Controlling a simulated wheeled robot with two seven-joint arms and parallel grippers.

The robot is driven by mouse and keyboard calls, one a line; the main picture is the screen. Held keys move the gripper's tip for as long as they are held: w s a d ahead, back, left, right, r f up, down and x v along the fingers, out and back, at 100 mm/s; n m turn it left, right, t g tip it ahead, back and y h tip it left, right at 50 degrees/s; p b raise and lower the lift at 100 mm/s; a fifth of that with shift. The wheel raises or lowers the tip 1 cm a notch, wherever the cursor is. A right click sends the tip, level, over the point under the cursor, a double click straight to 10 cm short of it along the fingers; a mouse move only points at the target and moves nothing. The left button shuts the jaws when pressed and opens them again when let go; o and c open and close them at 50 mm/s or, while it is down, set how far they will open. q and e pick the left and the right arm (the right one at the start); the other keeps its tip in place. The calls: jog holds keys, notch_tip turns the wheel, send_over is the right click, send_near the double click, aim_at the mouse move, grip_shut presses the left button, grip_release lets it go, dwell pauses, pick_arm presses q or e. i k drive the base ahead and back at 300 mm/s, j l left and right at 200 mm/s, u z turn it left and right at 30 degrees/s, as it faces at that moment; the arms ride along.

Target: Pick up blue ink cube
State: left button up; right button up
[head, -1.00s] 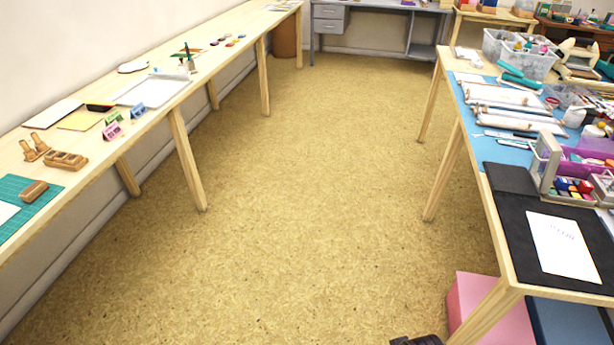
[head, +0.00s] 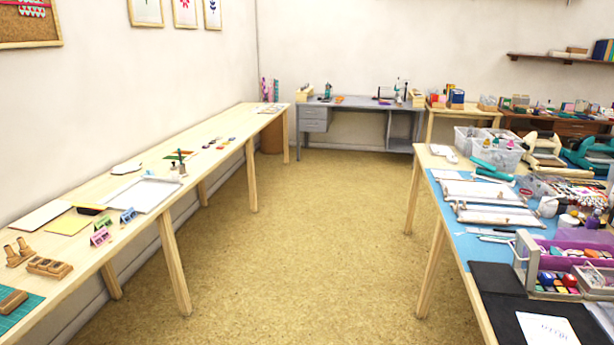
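Several small coloured ink cubes (head: 558,283) sit in a grey carrier on the near end of the right table. Blue, red and other colours show among them, but they are too small to tell each one apart surely. Neither of my grippers shows in the head view.
The right table (head: 481,313) also holds a dark mat with a white sheet (head: 548,328), a blue mat with long white trays, and clear bins (head: 490,150). A long wooden table (head: 150,215) runs along the left wall. The floor (head: 300,230) between them is clear.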

aim_at(546, 279)
jog(key=z, duration=1.35)
